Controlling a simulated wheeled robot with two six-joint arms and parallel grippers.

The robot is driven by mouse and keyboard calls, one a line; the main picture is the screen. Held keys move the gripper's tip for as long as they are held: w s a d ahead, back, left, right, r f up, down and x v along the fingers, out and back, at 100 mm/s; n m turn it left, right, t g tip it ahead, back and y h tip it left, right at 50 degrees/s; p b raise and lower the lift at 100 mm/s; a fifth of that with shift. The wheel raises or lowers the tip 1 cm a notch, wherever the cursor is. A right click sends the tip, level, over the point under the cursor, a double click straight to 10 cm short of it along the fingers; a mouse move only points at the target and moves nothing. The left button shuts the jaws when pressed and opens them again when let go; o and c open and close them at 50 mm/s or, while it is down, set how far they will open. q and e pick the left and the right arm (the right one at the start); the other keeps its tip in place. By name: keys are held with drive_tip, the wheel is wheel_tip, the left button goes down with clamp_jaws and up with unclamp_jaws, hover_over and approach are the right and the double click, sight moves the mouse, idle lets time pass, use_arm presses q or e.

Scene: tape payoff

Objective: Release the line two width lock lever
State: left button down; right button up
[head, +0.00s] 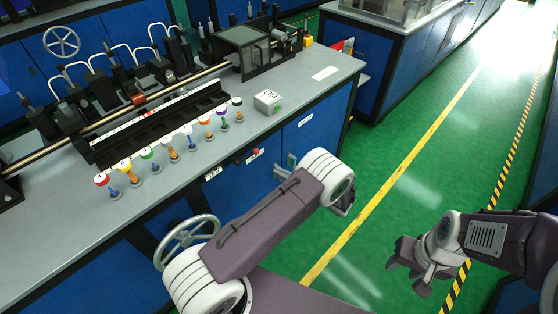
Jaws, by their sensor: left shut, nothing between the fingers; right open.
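A small red-tipped lever or knob (256,151) sits on the bench's front edge beside a small white label; I cannot read its line number, so I cannot tell whether it is the line two lock lever. My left arm reaches across the front of the bench. My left gripper (344,206) is mostly hidden by its white wrist joint; it is shut and empty, and apart from the red tip. My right gripper (405,262) is open and empty above the green floor, well right of the bench.
The grey bench (215,158) carries a black guide rail (160,125), several colour-capped posts and a small grey box (268,101). A handwheel (188,240) projects from the bench front beside my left arm. The green floor at the right is clear.

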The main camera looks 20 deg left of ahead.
sight(248, 157)
use_arm(q)
drive_tip(key=r+p+x, duration=0.1)
drive_tip(key=x, duration=0.9)
drive_tip(key=shift+s+a+r+m, duration=0.2)
drive_tip(key=shift+a+m, duration=0.1)
drive_tip(key=shift+a, duration=0.35)
use_arm(e)
drive_tip(key=shift+s+a+r, duration=0.35)
drive_tip(key=shift+r, duration=0.25)
